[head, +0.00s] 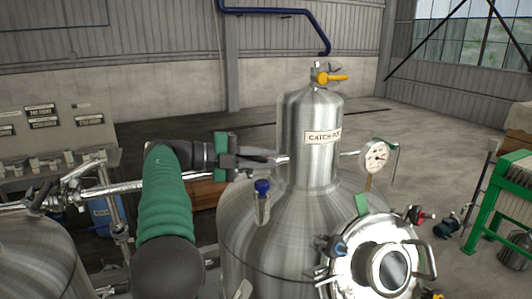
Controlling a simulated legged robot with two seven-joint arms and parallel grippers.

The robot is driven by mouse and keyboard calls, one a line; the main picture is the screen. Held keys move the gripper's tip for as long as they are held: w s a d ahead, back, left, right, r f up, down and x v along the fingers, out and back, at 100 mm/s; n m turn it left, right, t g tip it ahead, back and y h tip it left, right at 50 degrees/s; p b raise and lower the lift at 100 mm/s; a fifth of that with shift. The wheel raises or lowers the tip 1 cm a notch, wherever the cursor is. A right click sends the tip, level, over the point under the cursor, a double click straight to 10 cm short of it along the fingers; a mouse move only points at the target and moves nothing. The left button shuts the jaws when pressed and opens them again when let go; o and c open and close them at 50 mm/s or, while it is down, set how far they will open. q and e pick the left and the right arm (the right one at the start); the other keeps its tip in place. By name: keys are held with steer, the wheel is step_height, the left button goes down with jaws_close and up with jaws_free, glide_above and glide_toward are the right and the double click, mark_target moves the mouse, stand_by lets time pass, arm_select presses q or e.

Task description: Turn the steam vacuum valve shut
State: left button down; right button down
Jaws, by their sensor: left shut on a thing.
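My left arm rises from the bottom and its left gripper (250,159) points right, at the pipe on the left side of the neck of the steel tank labelled "CATCH POT" (312,160). The gripper is shut on a small part at this pipe, which looks like the handle of the steam vacuum valve. The fingers hide most of it, and no label for it is readable. How far the valve is turned cannot be told. My right gripper is not in view.
A yellow-handled valve (332,78) tops the tank. A pressure gauge (375,156) sticks out right of the neck. A blue-capped fitting (262,188) and a round clamped hatch (387,268) are lower on the tank. A green frame (497,200) stands at right.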

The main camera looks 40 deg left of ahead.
arm_select(q)
steer(key=shift+f, duration=0.35)
steer(key=c, duration=1.7)
jaws_free()
steer(key=shift+r, duration=0.15)
steer(key=b+v, duration=0.2)
steer(key=v, duration=1.4)
steer(key=shift+s+a+b, duration=0.15)
steer(key=shift+a+b, duration=0.2)
steer(key=shift+a, duration=0.1)
